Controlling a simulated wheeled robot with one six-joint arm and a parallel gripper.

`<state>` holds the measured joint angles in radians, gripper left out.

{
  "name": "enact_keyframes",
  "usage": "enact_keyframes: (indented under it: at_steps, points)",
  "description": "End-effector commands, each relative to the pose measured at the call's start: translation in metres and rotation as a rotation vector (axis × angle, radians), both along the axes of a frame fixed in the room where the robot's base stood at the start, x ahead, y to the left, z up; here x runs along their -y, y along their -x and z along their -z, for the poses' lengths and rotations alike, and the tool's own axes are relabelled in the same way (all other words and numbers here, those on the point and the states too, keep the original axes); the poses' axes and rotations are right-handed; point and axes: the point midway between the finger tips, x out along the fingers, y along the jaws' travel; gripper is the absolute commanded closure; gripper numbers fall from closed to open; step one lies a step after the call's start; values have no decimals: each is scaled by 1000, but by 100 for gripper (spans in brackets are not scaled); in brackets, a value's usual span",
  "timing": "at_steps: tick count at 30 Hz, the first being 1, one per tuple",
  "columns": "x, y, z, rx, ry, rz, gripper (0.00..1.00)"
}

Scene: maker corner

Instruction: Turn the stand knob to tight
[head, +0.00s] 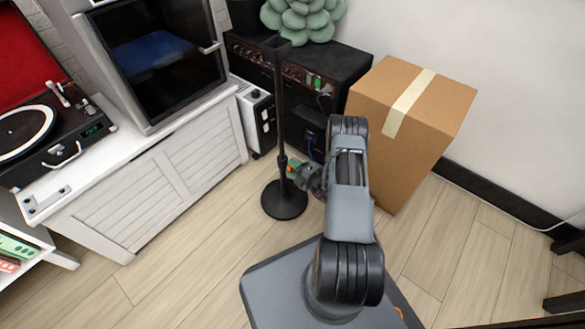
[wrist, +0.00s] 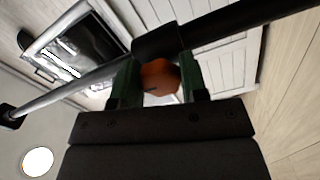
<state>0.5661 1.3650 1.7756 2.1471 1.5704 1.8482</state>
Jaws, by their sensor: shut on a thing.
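The stand (head: 281,120) is a thin black upright pole on a round black base (head: 284,201), standing on the floor in the head view. In the wrist view its pole (wrist: 225,22) runs slantwise across the picture, with a thicker collar at the knob. The orange stand knob (wrist: 159,78) has a small dark mark on its face. My gripper (wrist: 160,84) has its two green fingers on either side of the knob, shut on it. In the head view my gripper (head: 297,168) reaches the lower pole from the right, and the knob is mostly hidden there.
A cardboard box (head: 431,100) stands close to the right of my arm. A black amplifier (head: 335,66) with a plant (head: 302,17) is behind the stand. A white cabinet (head: 160,175) is to the left. Wooden floor (head: 185,270) is clear at the front left.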

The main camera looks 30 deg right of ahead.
Motion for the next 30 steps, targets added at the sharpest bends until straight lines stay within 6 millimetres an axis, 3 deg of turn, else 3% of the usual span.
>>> enact_keyframes:
  at_steps: [3,4,12,22,30]
  points:
    - [-1,1,1,-3,-3,-1,84]
    - [-1,1,1,-3,-3,-1,59]
    - [0,0,0,-2,-1,0,34]
    - [3,6,-1,-2,0,1,34]
    - [24,49,-3,-3,-3,7,34]
